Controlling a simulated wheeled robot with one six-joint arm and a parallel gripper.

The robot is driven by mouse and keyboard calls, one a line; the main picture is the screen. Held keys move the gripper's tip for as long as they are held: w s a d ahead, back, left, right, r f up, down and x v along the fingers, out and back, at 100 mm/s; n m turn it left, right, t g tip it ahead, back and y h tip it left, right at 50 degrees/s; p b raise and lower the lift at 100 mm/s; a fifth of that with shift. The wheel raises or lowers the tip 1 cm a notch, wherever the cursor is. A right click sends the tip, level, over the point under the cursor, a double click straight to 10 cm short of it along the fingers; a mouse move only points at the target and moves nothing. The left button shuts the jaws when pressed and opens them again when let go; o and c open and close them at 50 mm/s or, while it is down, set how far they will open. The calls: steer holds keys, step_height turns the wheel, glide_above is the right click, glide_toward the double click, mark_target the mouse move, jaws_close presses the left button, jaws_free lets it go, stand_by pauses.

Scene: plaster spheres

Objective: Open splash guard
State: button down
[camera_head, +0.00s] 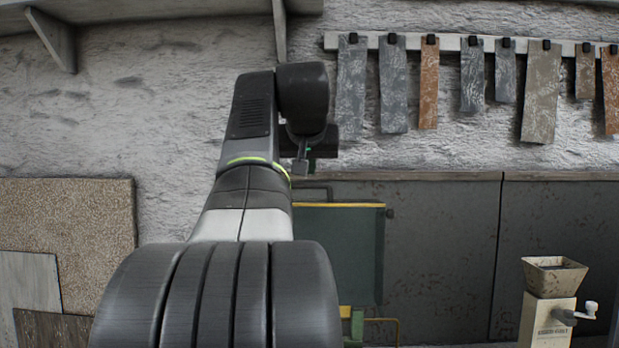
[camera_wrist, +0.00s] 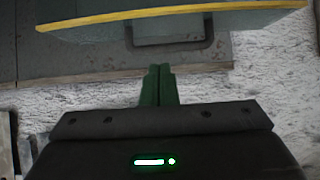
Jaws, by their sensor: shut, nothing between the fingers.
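A dark green panel with a yellow upper edge, which appears to be the splash guard (camera_head: 345,255), stands upright in front of the dark wall panels in the head view. Its left part is hidden behind my arm. In the wrist view the splash guard (camera_wrist: 180,25) fills the top, with its yellow edge across the frame. A thin dark bar frame (camera_head: 318,187) shows just above that edge. My gripper (camera_wrist: 158,70) has its green fingers shut together with nothing between them, apart from the splash guard. In the head view my gripper (camera_head: 301,168) is mostly hidden, above the yellow edge.
Dark wall panels (camera_head: 440,260) stand behind the guard. A rail (camera_head: 455,42) with several hanging sample strips is on the wall at upper right. A small hand-cranked mill (camera_head: 547,300) stands at lower right. Flat boards (camera_head: 65,220) lean at the left.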

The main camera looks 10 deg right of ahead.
mark_target(310, 185)
steer(key=v, duration=0.8)
steer(key=x, duration=1.3)
steer(key=shift+w+d+f, duration=0.1)
steer(key=shift+w+f, duration=0.1)
steer(key=shift+w, duration=0.1)
steer(key=shift+w+r+p, duration=0.1)
steer(key=shift+p, duration=0.2)
